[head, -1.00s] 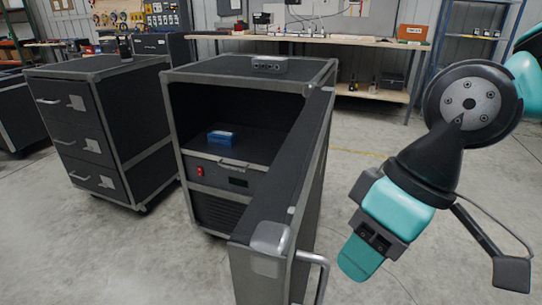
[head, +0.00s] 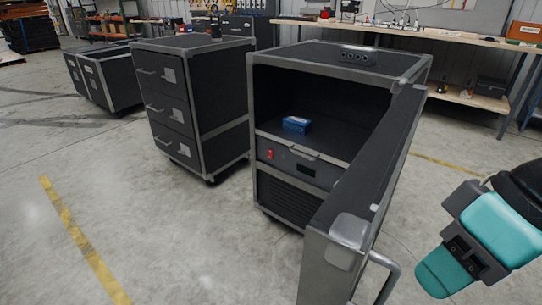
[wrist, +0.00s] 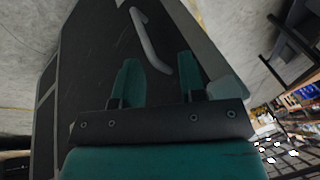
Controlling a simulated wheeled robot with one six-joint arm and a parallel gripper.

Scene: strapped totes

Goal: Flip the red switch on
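The red switch (head: 270,155) is a small rocker at the left of a dark front panel (head: 310,167) inside the open cabinet (head: 341,52). Its on or off position is too small to tell. My gripper (head: 440,275) is at the lower right of the head view, outside the cabinet and to the right of its open door (head: 345,225). In the wrist view my gripper (wrist: 158,80) has its two teal fingers apart with nothing between them. A door with a grey handle (wrist: 150,38) shows beyond the fingers.
A blue box (head: 297,124) lies on the shelf above the panel. The door stands open toward me, between my gripper and the switch. A drawer cabinet (head: 180,100) stands to the left. Floor (head: 190,230) is clear at the front left.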

